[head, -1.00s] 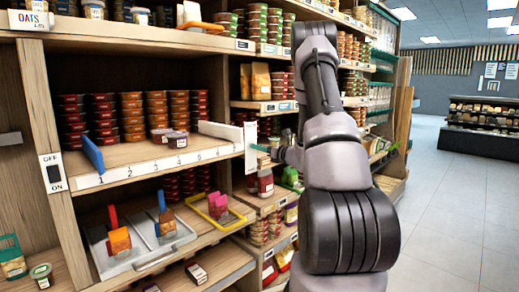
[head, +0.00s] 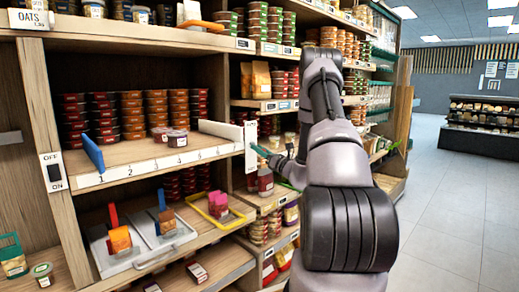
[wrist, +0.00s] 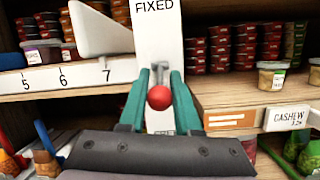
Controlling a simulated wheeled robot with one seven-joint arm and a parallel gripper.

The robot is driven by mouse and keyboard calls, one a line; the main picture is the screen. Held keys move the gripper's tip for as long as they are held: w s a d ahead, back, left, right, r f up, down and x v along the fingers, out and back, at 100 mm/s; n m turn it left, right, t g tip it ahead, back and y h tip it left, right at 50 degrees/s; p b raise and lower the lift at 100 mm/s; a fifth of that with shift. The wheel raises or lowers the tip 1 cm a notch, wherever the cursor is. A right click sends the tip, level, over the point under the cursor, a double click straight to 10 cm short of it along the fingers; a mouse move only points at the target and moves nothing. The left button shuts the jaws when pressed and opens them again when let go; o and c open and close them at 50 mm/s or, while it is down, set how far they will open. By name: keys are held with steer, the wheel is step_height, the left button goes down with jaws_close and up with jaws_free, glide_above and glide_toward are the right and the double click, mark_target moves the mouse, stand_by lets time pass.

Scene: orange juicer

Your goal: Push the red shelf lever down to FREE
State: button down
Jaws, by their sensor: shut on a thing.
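The red ball knob (wrist: 158,98) of the lever is between the teal fingers of my gripper (wrist: 157,92) in the wrist view. My gripper is shut on it. The lever comes out of a white upright plate (wrist: 157,40) marked FIXED at its top. Lettering below the knob is partly hidden by my gripper and unreadable. In the head view the plate (head: 250,147) stands at the right end of the numbered shelf edge, with my gripper (head: 262,152) against its right side. The knob is hidden there. I cannot tell the lever's exact position.
A white divider (wrist: 100,32) stands left of the plate near number 7. The numbered shelf (head: 150,170) holds stacked tubs and a blue divider (head: 93,152). A lower shelf holds a yellow tray (head: 222,222). Open floor (head: 450,215) lies right of my arm.

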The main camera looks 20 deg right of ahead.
steer(key=shift+w+f+t+y, duration=0.2)
steer(key=shift+f+t+y, duration=0.25)
steer(key=shift+t, duration=0.55)
steer(key=c, duration=0.7)
jaws_free()
steer(key=shift+c, duration=0.2)
steer(key=v, duration=1)
steer(key=shift+s+f, duration=0.25)
steer(key=shift+f, duration=0.15)
